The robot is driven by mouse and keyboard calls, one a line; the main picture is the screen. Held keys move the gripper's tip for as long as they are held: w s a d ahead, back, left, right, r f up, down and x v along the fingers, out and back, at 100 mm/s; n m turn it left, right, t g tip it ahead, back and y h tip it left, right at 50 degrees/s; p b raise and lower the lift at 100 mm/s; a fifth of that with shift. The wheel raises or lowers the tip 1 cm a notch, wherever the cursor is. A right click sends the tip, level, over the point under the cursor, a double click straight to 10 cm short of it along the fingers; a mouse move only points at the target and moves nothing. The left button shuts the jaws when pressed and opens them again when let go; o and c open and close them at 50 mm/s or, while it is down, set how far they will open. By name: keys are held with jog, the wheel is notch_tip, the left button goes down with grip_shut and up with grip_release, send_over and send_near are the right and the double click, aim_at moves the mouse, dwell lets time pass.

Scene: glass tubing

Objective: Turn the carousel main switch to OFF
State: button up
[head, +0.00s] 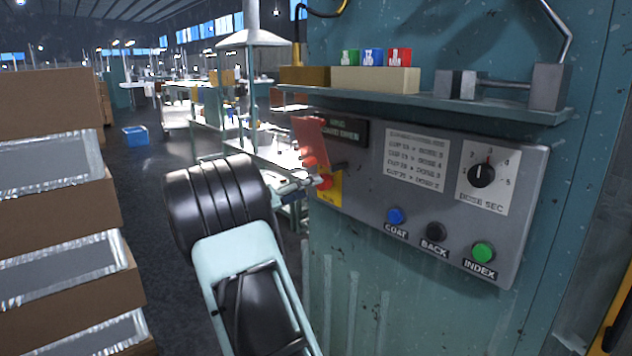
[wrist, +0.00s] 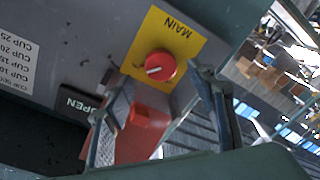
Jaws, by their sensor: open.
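The main switch is a round red knob (wrist: 160,66) with a white pointer mark, on a yellow plate (wrist: 190,38) labelled MAIN. In the wrist view the label is upside down and the mark lies nearly level. The switch (head: 324,182) also shows at the panel's lower left in the head view. A red flap (head: 311,143) stands out above it; this flap (wrist: 138,133) lies between the fingers in the wrist view. My gripper (wrist: 165,80) is open, its fingertips either side of the knob; contact cannot be told. In the head view my gripper (head: 300,188) is partly hidden by my arm.
The grey panel (head: 365,213) also carries blue (head: 396,215), black (head: 436,231) and green (head: 483,252) buttons and a dose dial (head: 481,174). A shelf (head: 430,100) juts out above. Stacked boxes (head: 55,200) stand at left.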

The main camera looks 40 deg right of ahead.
jog(key=shift+w+d+p, duration=0.2)
jog(key=shift+d+p, duration=0.05)
jog(key=shift+d, duration=0.9)
jog(key=shift+w+d+p, duration=0.2)
jog(key=shift+d, duration=0.9)
jog(key=c, duration=1.2)
jog(key=shift+o, duration=0.2)
jog(key=shift+f+n+b, duration=0.1)
jog(key=shift+n+b, duration=0.3)
jog(key=n+p, duration=0.2)
jog(key=n, duration=0.6)
jog(key=n+g+p, duration=0.1)
jog(key=n, duration=0.7)
jog(key=shift+w+r+y+p, duration=0.15)
jog(key=shift+r+y+p, duration=0.05)
jog(key=shift+y+p, duration=0.2)
jog(key=shift+g, duration=0.3)
